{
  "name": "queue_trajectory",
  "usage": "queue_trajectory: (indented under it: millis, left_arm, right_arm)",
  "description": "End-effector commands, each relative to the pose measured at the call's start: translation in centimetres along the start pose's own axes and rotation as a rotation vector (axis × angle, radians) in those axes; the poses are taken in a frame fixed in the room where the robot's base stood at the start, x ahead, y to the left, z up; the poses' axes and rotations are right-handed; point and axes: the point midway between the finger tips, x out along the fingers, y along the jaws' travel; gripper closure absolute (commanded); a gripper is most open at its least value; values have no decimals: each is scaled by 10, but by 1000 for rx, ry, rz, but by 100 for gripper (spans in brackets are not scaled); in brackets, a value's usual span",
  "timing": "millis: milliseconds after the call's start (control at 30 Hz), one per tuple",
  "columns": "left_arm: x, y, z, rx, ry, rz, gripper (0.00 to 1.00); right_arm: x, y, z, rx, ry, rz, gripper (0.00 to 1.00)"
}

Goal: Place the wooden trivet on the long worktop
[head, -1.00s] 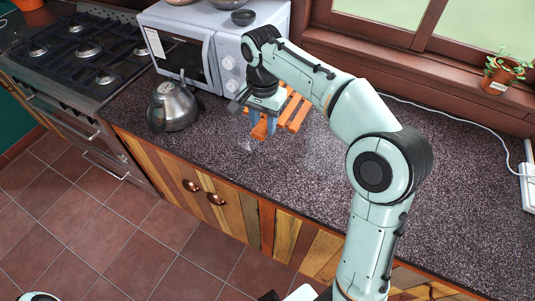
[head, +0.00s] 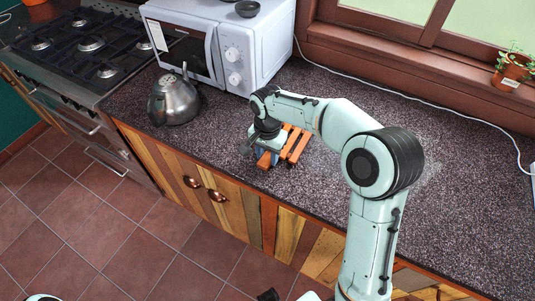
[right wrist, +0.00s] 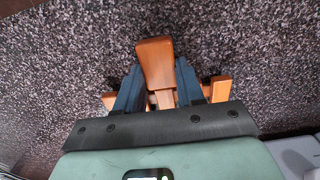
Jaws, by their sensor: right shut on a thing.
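The wooden trivet (head: 298,146) is an orange-brown slatted piece, seen over the speckled dark long worktop (head: 215,150) near its front edge. My right gripper (head: 271,159) is shut on the trivet, with the blue fingers on either side of one slat. The right wrist view shows this slat of the trivet (right wrist: 155,58) between the fingertips (right wrist: 157,82), with other slats partly hidden behind the gripper. The worktop (right wrist: 240,50) lies close behind it. I cannot tell whether the trivet touches the worktop.
A steel kettle (head: 174,101) stands left of the trivet, and a white microwave (head: 232,55) with a dark bowl (head: 247,8) on top stands behind. A gas stove (head: 90,50) is at the far left. A white cable (head: 420,98) runs along the back. The worktop's right part is largely clear.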

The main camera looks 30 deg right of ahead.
Motion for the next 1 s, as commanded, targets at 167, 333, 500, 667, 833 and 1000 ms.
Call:
queue_trajectory:
  millis: [167,333,500,667,833,1000]
  left_arm:
    - [0,0,0,0,0,0,57]
    - [2,-1,0,0,-1,0,57]
    - [1,-1,0,0,-1,0,57]
    - [1,0,0,0,-1,0,57]
    - [-2,1,0,0,1,0,57]
    - [-8,3,-2,1,4,1,57]
  right_arm:
    - [-1,0,0,0,1,-2,99]
    - [3,0,0,0,0,0,56]
    - [2,0,0,0,0,-1,37]
    - [2,0,0,0,0,-1,37]
    - [-11,-1,0,0,2,-4,37]
    - [-45,-2,0,1,2,-6,37]
